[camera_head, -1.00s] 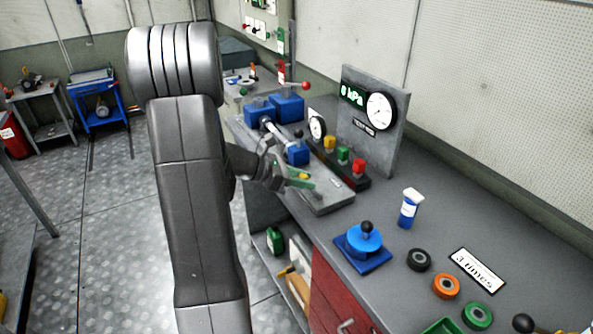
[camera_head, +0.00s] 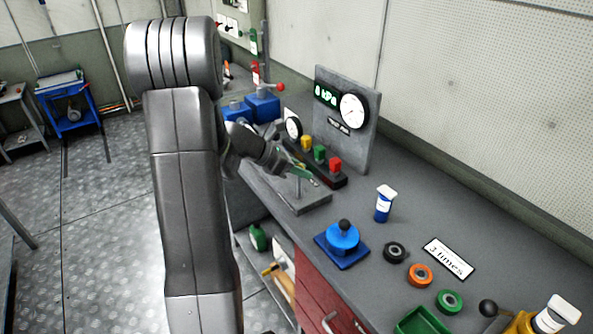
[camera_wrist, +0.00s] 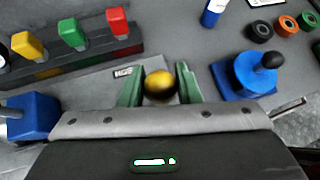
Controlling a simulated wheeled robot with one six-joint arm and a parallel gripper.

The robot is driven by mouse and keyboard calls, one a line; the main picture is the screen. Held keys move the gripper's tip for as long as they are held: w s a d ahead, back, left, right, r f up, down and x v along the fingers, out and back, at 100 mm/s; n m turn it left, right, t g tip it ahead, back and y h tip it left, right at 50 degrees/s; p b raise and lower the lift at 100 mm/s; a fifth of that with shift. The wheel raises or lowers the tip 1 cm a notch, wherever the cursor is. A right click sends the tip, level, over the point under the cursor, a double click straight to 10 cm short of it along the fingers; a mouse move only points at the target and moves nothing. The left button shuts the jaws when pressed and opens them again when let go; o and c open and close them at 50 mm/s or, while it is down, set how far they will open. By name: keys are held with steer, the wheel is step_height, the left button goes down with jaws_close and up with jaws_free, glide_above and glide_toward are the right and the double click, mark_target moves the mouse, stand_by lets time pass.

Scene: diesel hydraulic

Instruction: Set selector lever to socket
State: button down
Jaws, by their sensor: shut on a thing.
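The selector lever is a thin upright rod (camera_head: 298,188) on a grey plate (camera_head: 305,205) at the bench's front edge. Its round knob (camera_wrist: 160,86), dark with a yellow sheen, sits between the green fingers in the wrist view. My gripper (camera_wrist: 161,84) is shut on this knob; in the head view my gripper (camera_head: 302,174) is above the plate. A small label (camera_wrist: 124,72) that seems to read HOSE lies on the plate just left of the knob. No socket label is visible, and the lever's foot is hidden in the wrist view.
Yellow, green and red blocks (camera_head: 320,153) stand on a dark rail behind the plate. A blue valve with a black knob (camera_head: 342,238), a blue-white bottle (camera_head: 384,204) and several rings (camera_head: 420,275) stand right of the plate.

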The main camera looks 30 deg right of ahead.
stand_by(0.4)
steer(key=c, duration=1.1)
jaws_free()
steer(key=shift+d+f, duration=0.1)
steer(key=shift+d, duration=0.05)
steer(key=b+v, duration=0.1)
steer(key=v, duration=1.3)
steer(key=shift+d, duration=0.1)
steer(key=p+x, duration=0.1)
steer(key=x, duration=1.2)
steer(key=shift+s+d+f, duration=0.1)
steer(key=shift+d+f, duration=0.15)
steer(key=shift+f, duration=0.05)
